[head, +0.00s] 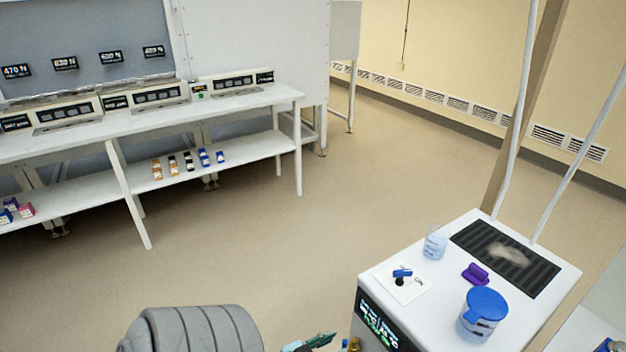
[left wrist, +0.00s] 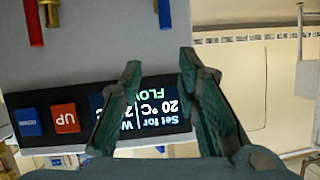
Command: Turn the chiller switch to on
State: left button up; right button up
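The chiller (head: 375,290) is a white box at the lower right of the head view, with a lit display on its front. On its top lies a white plate (head: 418,291) with a small blue-handled switch (head: 402,273) and a black knob-like part; its lettering is too small to read. My left gripper (head: 322,341) is at the bottom edge, left of the chiller's front. In the left wrist view its fingers (left wrist: 160,66) are apart with nothing between them, before the upside-down display (left wrist: 165,105), which reads "Set for 20 °C" and "FLOW". My right gripper is not in view.
On the chiller top stand a clear beaker (head: 435,244), a purple item (head: 475,274), a blue-lidded container (head: 482,313) and a dark grille (head: 530,277). The wrist view shows UP (left wrist: 65,118) and blue (left wrist: 28,121) buttons and red and blue pipes. A white bench (head: 120,128) stands left; floor between is clear.

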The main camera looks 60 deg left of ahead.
pick_arm(q)
jog(key=s+d+f+g, duration=0.1)
jog(key=s+f+g, duration=0.3)
jog(key=f, duration=0.7)
jog(key=shift+s+f+b, duration=0.3)
jog(key=shift+s+b, duration=0.15)
jog(key=shift+s, duration=0.5)
jog(key=shift+d, duration=0.1)
